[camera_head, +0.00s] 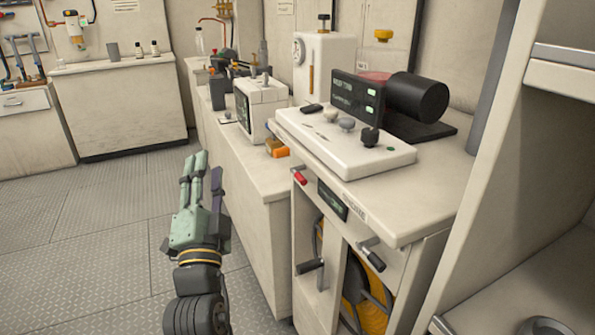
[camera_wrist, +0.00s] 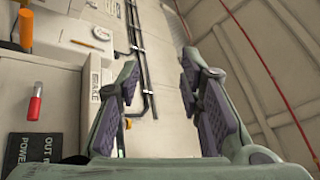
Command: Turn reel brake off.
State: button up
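The reel cabinet front shows a yellow reel (camera_head: 372,312) behind its opening. A label reading BRAKE (camera_wrist: 95,85) shows in the wrist view; a pale label (camera_head: 355,208) sits on the cabinet front in the head view. A black-gripped handle (camera_head: 371,257) sticks out below it, and a red-tipped lever (camera_head: 300,178) sits to the left; a red grip also shows in the wrist view (camera_wrist: 35,104). I cannot tell for certain which is the brake lever. My gripper (camera_head: 203,168) is open and empty, left of the cabinet, touching nothing; its fingers stand apart (camera_wrist: 157,78).
A dark panel (camera_head: 332,201) is on the cabinet front. Another black handle (camera_head: 310,266) sticks out lower left. A white control box (camera_head: 340,145) and a black cylinder (camera_head: 418,97) stand on the counter. The grey floor (camera_head: 110,225) to the left is clear.

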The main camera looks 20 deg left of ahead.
jog(key=w+d+f+m+g+h+p, duration=0.1)
jog(key=w+d+f+m+h, duration=0.2)
jog(key=d+f+m+h, duration=0.25)
jog(key=w+d+f+m+h+p, duration=0.1)
jog(key=w+d+f+m+h, duration=0.25)
jog(key=d+f+h, duration=0.2)
jog(key=w+r+m+p, duration=0.1)
jog(key=w+p, duration=0.3)
jog(key=w, duration=0.6)
jog(key=shift+w+r, duration=0.2)
jog(key=shift+r, duration=0.2)
jog(key=shift+c, duration=0.4)
grip_shut()
jog(key=shift+y, duration=0.4)
